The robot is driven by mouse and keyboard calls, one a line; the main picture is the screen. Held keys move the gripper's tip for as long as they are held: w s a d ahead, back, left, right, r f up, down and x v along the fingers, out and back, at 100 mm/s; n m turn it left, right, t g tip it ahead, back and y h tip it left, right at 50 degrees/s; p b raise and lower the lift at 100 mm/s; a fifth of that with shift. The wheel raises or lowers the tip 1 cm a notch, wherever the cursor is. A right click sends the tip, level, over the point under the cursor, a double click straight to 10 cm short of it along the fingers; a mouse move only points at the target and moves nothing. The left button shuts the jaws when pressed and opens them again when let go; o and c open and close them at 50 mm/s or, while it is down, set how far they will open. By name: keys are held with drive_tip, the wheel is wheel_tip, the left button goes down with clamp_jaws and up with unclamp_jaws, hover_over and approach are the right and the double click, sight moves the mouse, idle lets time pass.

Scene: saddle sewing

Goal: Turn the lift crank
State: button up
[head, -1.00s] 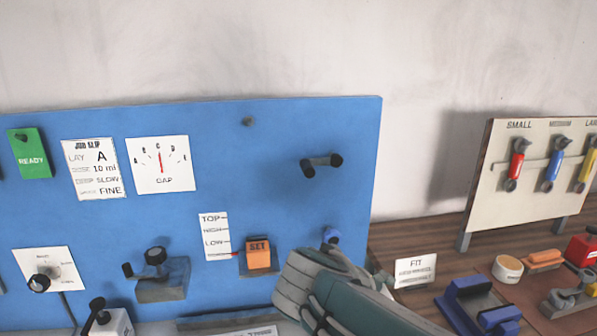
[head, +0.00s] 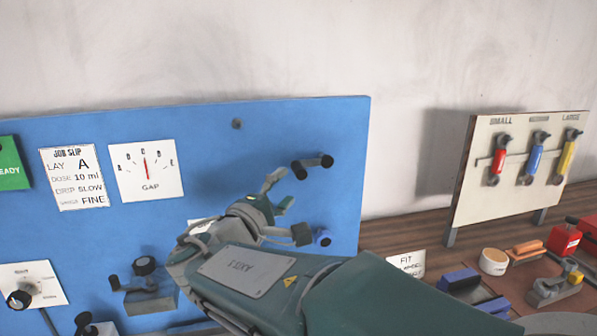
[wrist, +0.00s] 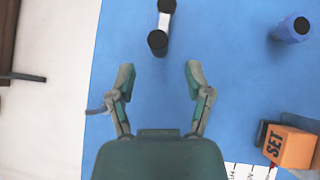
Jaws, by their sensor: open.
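A crank with a grey arm and black ends (head: 312,166) sticks out of the upper right of the blue panel (head: 230,150). It also shows in the wrist view (wrist: 160,28), at the top middle. No label on it can be read. My gripper (head: 281,192) is open and empty, just below and left of this crank in the head view. In the wrist view its two fingers (wrist: 158,80) are spread, and the crank's near black end lies between and beyond them, apart from both. A second black-knobbed crank (head: 146,275) sits lower left on the panel.
A blue knob (wrist: 293,28) and an orange SET block (wrist: 291,147) are on the panel; my arm hides the block in the head view. A rack with red, blue and yellow handles (head: 520,165) stands right. The wall above the panel is clear.

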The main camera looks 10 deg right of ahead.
sight(298, 172)
drive_tip(key=shift+x, duration=3.2)
drive_tip(key=shift+w+a, duration=0.1)
drive_tip(key=shift+a, duration=0.1)
clamp_jaws()
